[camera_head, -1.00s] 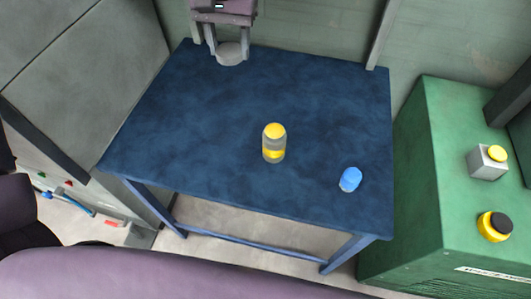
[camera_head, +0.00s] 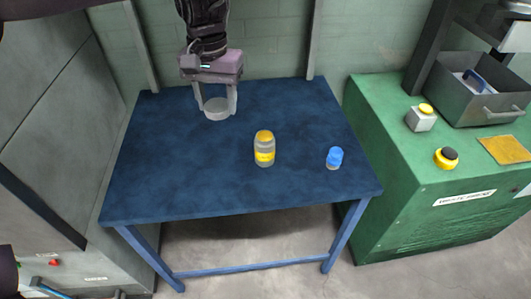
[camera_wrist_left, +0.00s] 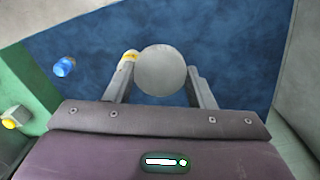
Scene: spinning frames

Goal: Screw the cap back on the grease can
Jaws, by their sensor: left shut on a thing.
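My left gripper (camera_head: 216,101) is above the back left part of the blue table, shut on a grey round cap (camera_head: 216,112). In the left wrist view the cap (camera_wrist_left: 161,71) sits between the two fingers (camera_wrist_left: 160,85). The grease can (camera_head: 264,156), a grey jar with a yellow band and a yellow top, stands upright near the middle of the table, apart from the gripper and in front and to the right of it. It shows partly behind a finger in the left wrist view (camera_wrist_left: 129,56). My right gripper is in no view.
A small blue-topped container (camera_head: 334,157) stands on the blue table (camera_head: 180,190), right of the can. A green cabinet (camera_head: 390,190) with a button box (camera_head: 421,119), a yellow-and-black knob (camera_head: 446,157) and a grey bin (camera_head: 480,102) is on the right. The table's front left is clear.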

